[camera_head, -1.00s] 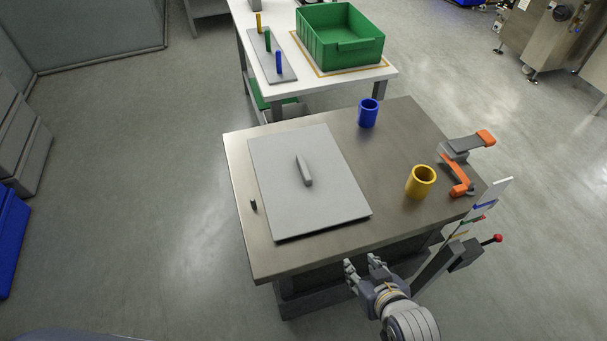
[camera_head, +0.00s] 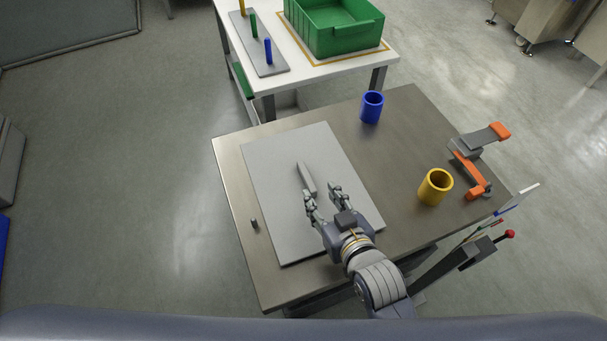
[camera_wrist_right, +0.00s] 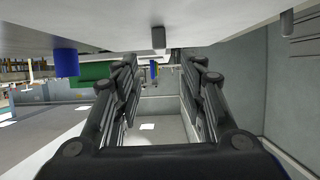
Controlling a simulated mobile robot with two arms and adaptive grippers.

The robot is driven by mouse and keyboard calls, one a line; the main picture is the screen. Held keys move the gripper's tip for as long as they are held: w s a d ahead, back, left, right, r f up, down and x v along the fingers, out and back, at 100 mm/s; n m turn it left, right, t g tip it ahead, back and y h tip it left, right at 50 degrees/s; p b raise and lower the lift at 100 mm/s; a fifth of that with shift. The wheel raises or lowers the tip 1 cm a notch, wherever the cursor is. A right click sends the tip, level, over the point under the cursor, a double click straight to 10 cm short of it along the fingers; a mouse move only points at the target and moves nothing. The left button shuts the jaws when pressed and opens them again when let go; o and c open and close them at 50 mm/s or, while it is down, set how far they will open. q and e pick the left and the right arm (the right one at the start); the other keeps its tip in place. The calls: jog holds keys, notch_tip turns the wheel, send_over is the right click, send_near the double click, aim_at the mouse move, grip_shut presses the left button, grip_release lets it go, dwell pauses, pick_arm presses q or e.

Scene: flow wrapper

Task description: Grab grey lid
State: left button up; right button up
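The grey lid (camera_head: 282,222) is a flat rectangular plate on the metal table, with a raised bar handle (camera_head: 306,177) near its middle. My right gripper (camera_head: 323,197) is over the lid, with its two fingers spread on the near side of the handle. It is open and empty. In the right wrist view, which looks upside down, the open fingers (camera_wrist_right: 163,65) show with a small grey block, apparently the handle (camera_wrist_right: 158,38), above the gap between them. My left gripper is not in view.
On the table's right are a blue cup (camera_head: 371,107), a yellow cup (camera_head: 435,187) and an orange-grey clamp (camera_head: 468,168). A small dark peg (camera_head: 254,223) is at the left edge. Behind, a white table (camera_head: 270,88) holds a green crate (camera_head: 345,38) and a peg board (camera_head: 268,68).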

aim_at(307, 176)
jog(key=x, duration=0.2)
jog(key=shift+w+f, duration=0.1)
jog(key=shift+w, duration=0.2)
jog(key=shift+w+a+f, duration=0.1)
jog(key=shift+w+a, duration=0.1)
jog(key=shift+w, duration=0.05)
jog(key=x, duration=0.4)
jog(key=shift+w, duration=0.1)
jog(key=shift+w+a+f, duration=0.15)
jog(key=shift+w, duration=0.15)
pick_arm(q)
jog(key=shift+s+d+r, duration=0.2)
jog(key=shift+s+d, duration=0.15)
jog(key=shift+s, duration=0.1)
pick_arm(e)
jog(key=shift+c, duration=0.3)
grip_shut()
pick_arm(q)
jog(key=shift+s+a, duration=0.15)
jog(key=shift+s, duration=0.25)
